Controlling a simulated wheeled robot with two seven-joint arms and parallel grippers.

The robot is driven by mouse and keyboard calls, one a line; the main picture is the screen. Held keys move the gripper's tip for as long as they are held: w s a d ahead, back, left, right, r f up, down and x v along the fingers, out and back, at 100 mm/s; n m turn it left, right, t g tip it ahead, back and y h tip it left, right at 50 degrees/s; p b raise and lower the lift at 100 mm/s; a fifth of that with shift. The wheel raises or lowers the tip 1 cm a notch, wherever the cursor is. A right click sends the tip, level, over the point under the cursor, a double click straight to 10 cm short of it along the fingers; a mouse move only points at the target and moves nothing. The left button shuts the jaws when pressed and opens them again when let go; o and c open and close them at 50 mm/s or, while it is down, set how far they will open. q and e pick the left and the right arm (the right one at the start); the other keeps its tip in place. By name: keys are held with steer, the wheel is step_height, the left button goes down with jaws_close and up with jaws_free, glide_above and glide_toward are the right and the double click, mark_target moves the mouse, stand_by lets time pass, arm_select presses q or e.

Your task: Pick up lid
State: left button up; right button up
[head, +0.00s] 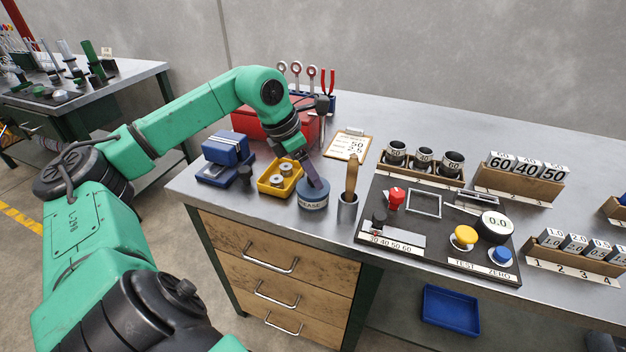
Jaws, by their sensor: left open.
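A round blue-grey tin (313,200) marked as grease stands near the front edge of the workbench. Its top is the likely lid, but my gripper covers much of it, and I cannot tell the lid apart from the tin. My left gripper (317,187) points down right over the tin's top, open. Whether its fingers touch the lid is too small to tell. My right gripper is not in view.
Left of the tin is a yellow bin (266,188) with metal rings. Right of it is a metal cup (347,212) with a wooden-handled tool, close by. A red toolbox (252,122) stands behind. The black test panel (440,262) lies further right.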

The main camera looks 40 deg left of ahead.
arm_select(q)
steer(key=shift+w+f, duration=0.15)
steer(key=shift+f, duration=0.25)
steer(key=shift+c, duration=0.6)
jaws_close()
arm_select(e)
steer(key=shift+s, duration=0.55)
